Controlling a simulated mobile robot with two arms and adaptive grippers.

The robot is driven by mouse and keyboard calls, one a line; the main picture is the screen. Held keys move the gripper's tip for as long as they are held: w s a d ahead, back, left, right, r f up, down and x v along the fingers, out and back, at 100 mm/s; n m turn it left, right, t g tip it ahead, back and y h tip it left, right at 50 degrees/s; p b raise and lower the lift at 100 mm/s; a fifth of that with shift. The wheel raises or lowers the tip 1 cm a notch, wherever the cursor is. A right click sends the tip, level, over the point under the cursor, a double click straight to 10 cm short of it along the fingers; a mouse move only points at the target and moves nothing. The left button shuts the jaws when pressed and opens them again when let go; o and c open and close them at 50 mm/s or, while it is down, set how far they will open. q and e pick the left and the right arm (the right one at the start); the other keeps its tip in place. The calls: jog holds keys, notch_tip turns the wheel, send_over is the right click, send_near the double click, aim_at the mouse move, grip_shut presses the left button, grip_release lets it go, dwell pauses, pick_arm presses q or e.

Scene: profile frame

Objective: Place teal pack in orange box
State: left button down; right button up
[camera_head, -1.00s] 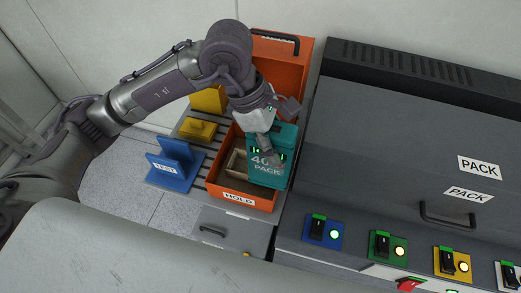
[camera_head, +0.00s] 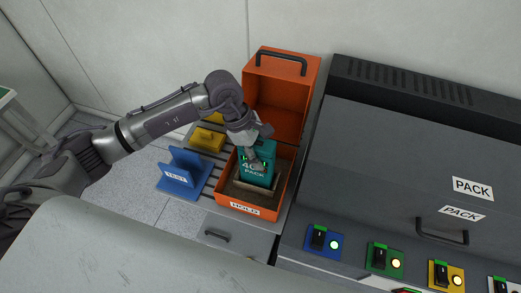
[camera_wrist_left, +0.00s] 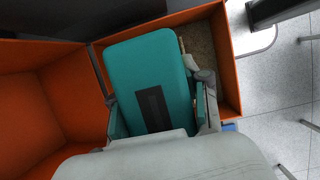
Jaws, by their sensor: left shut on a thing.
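The teal pack (camera_head: 258,170), marked "40" and "PACK", stands roughly upright inside the orange box (camera_head: 246,209), whose front is labelled HOLD. My left gripper (camera_head: 256,162) is shut on the pack from above. In the left wrist view the teal pack (camera_wrist_left: 150,75) lies between the fingers of my left gripper (camera_wrist_left: 160,118), within the orange walls (camera_wrist_left: 228,60). Whether the pack's bottom touches the box floor is hidden. The box's orange lid (camera_head: 280,95) stands open at the back. My right gripper is not in view.
A blue TEST holder (camera_head: 184,175) and a yellow holder (camera_head: 207,138) stand left of the box. A grey machine labelled PACK (camera_head: 400,160) fills the right side, with coloured switch plates along its front. A drawer handle (camera_head: 216,236) is below the box.

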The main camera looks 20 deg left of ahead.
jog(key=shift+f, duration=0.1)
pick_arm(q)
jog(key=shift+f, duration=0.15)
jog(key=c, duration=0.9)
grip_release()
jog(key=o, duration=0.4)
jog(key=shift+c, duration=0.2)
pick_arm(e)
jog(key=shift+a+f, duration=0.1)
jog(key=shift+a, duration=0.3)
pick_arm(q)
jog(key=shift+r, duration=0.3)
jog(key=b+v, duration=0.4)
jog(key=v, duration=0.7)
jog(key=shift+a, duration=0.1)
jog(key=shift+a+r, duration=0.1)
jog(key=shift+r, duration=0.25)
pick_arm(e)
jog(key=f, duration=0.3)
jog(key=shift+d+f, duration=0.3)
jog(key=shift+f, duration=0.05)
